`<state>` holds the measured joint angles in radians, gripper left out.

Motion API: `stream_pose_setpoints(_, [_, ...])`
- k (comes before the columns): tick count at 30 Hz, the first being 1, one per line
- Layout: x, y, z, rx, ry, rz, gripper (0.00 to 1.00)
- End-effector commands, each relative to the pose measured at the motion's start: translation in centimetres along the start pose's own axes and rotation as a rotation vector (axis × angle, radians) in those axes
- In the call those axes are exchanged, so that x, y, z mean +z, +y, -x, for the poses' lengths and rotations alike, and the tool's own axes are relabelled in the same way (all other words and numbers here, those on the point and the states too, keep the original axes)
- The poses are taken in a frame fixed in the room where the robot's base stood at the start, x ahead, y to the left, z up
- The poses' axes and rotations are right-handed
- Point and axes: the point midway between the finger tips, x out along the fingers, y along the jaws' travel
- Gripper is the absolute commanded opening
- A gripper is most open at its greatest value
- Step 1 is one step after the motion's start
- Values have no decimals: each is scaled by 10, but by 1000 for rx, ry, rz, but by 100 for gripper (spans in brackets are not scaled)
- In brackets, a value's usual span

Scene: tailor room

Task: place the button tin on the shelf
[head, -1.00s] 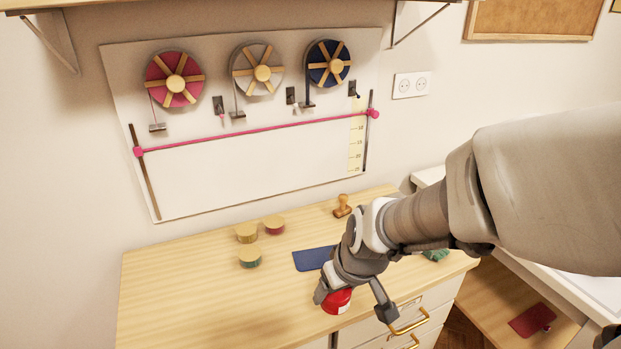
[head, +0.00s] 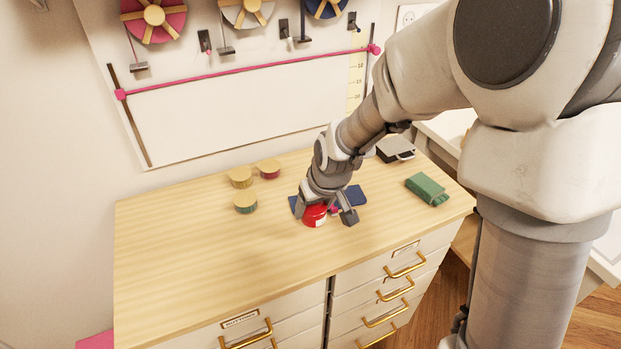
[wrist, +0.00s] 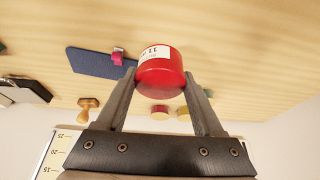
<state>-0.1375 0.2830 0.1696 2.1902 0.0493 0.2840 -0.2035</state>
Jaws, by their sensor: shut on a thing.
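The button tin, a short red cylinder (wrist: 161,72) with a white label, is between the two fingers of my gripper (wrist: 160,88) in the wrist view. My gripper is shut on its sides. In the head view, the tin (head: 314,216) shows below my gripper (head: 325,210), over the right part of the wooden worktop (head: 200,275). I cannot tell how far it is above the top. The shelf is out of view.
Three small wood-lidded tins (head: 240,177) stand at the back left. A blue piece (head: 355,196) lies behind my gripper. A green folded cloth (head: 427,189) and a dark box (head: 395,149) are to the right. A wooden stamp (wrist: 87,107) shows in the wrist view. The worktop's front left is clear.

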Motion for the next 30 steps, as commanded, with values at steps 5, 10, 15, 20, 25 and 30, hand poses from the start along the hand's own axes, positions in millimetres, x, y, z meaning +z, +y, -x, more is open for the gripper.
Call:
stream_pose_setpoints(5, [-15, 0, -21, -1, -1, 1, 8])
stream_pose_setpoints(10, [-18, 1, -29, 1, -1, 0, 8])
stream_pose_setpoints(15, [-8, 1, -50, 0, -5, 0, 8])
stream_pose_setpoints(20, [-3, 1, -64, 0, 0, 1, 8])
stream_pose_setpoints(25, [-4, 1, -63, 0, 1, 1, 8])
stream_pose_setpoints(30, [-2, 1, -68, 0, 1, 0, 8])
